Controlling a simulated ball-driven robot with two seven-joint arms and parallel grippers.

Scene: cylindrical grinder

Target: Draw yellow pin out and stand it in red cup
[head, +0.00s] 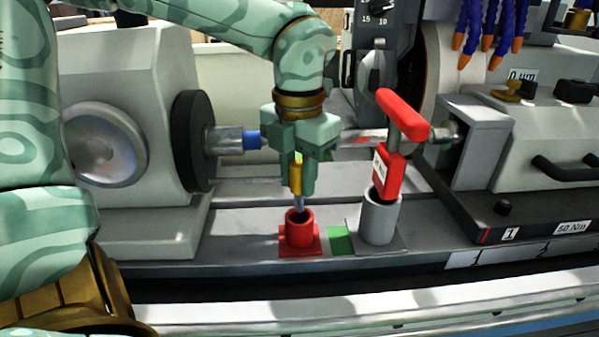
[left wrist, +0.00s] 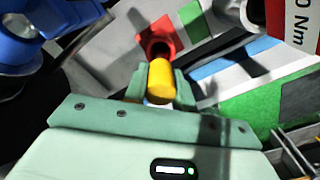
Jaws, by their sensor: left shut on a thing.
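The yellow pin (head: 297,174) is upright in the jaws of my left gripper (head: 299,182), its grey metal shank pointing down. The red cup (head: 299,236) stands on its red square base directly below. The shank's lower end is at the cup's mouth; I cannot tell how far it reaches inside. In the left wrist view, the yellow pin (left wrist: 160,82) sits between the two green fingers of the left gripper (left wrist: 160,88), with the red cup (left wrist: 166,28) just beyond it. My right gripper is not in view.
A grey cup (head: 378,222) holding a red T-handled tool (head: 388,150) stands close to the right. A green patch (head: 341,240) lies between the cups. Behind are the grinder's dark chuck (head: 190,140) and a workpiece with a blue band (head: 252,140).

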